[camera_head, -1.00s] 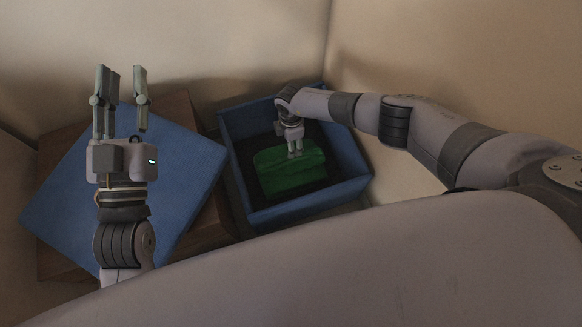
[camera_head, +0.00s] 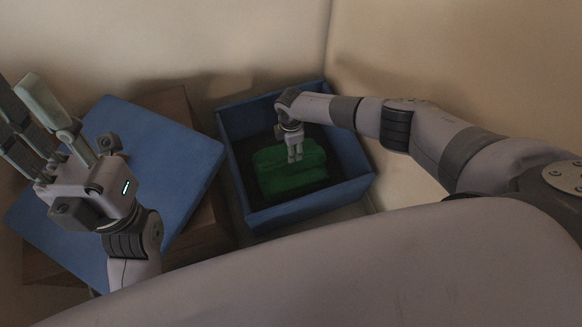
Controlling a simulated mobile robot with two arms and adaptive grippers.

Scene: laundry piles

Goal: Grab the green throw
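The green throw (camera_head: 280,178) lies folded in a blue open box (camera_head: 312,209), on a dark bottom or dark cloth. My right gripper (camera_head: 295,159) points down into the box, with its fingertips at the upper part of the throw. Its fingers look close together, but I cannot tell whether they have cloth between them. My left gripper (camera_head: 20,95) is raised at the far left, close to the camera. Its fingers are spread and hold nothing.
A blue flat panel or lid (camera_head: 165,150) lies at an angle on a brown wooden box (camera_head: 207,232), left of the blue box. Beige walls meet in a corner behind the blue box. My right forearm crosses over the box's right wall.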

